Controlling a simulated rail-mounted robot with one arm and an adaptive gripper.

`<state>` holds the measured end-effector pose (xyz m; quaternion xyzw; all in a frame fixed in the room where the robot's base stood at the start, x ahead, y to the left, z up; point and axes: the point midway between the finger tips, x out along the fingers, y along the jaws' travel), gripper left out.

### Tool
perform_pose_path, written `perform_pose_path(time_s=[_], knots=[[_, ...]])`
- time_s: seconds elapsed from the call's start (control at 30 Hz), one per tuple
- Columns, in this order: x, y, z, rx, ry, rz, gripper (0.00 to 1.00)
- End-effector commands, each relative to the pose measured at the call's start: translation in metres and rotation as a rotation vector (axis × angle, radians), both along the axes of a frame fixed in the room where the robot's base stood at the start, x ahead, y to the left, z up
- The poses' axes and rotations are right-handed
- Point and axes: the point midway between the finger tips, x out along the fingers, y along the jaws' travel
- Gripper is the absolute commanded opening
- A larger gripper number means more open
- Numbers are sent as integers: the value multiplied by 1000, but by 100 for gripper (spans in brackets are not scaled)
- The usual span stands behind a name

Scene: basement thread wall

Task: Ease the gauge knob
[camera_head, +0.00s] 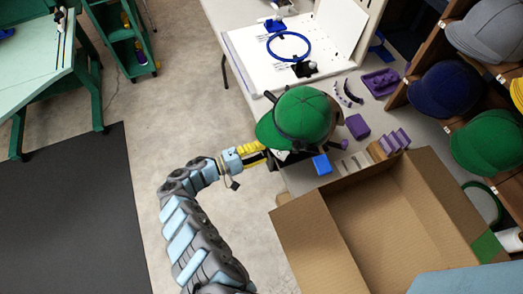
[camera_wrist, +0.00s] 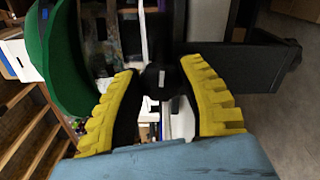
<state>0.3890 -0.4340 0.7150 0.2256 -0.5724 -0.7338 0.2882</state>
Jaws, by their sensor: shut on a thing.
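My gripper (camera_head: 252,153) has yellow ribbed fingers and reaches the dark device under a green cap (camera_head: 294,116) from the left. In the wrist view my gripper (camera_wrist: 160,70) has its fingertips on either side of a round black knob (camera_wrist: 161,79) with a light mark, and it is shut on this knob. The green cap's brim also shows at the upper left of the wrist view (camera_wrist: 65,65). The head view hides the knob behind the gripper and the cap.
An open cardboard box (camera_head: 385,210) stands close to the right of my arm. A blue block (camera_head: 321,164) and purple pieces (camera_head: 357,126) lie on the table beside the device. A blue ring (camera_head: 288,46) is behind. Caps fill the right shelf (camera_head: 437,60).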

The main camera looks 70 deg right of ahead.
Motion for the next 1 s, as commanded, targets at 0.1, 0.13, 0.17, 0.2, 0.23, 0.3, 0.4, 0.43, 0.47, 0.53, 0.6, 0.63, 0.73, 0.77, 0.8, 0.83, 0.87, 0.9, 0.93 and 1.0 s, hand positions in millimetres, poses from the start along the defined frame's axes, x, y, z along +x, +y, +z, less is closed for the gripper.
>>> perform_pose_path(time_s=[0.1, 0.13, 0.17, 0.2, 0.23, 0.3, 0.4, 0.43, 0.47, 0.53, 0.6, 0.63, 0.73, 0.77, 0.8, 0.83, 0.87, 0.9, 0.93, 1.0], knots=[[-1, 0, 0, 0, 0, -1, 66], [-1, 0, 0, 0, 0, -1, 70], [0, 0, 0, 0, 0, -1, 70], [0, 0, 0, 0, 0, -1, 70], [0, 0, 0, 0, 0, -1, 70], [0, 0, 0, 0, 0, -1, 70], [0, 0, 0, 0, 0, -1, 70], [0, 0, 0, -1, -1, 0, 70], [1, 1, 0, -1, -1, 0, 70], [3, 3, 0, -1, -1, 0, 70], [7, 6, 0, -1, 0, 0, 70], [9, 8, 0, -2, 0, -1, 70], [18, 17, -1, 2, -4, 1, 70], [21, 19, -1, 2, -4, -1, 70], [23, 21, -1, 2, -2, -3, 70], [25, 24, -1, 2, -1, -3, 70], [27, 26, -1, 3, 0, -4, 70], [30, 28, -1, 1, 0, -4, 70], [32, 30, -1, 2, 0, -2, 70], [38, 35, 0, 2, -3, -2, 70]])
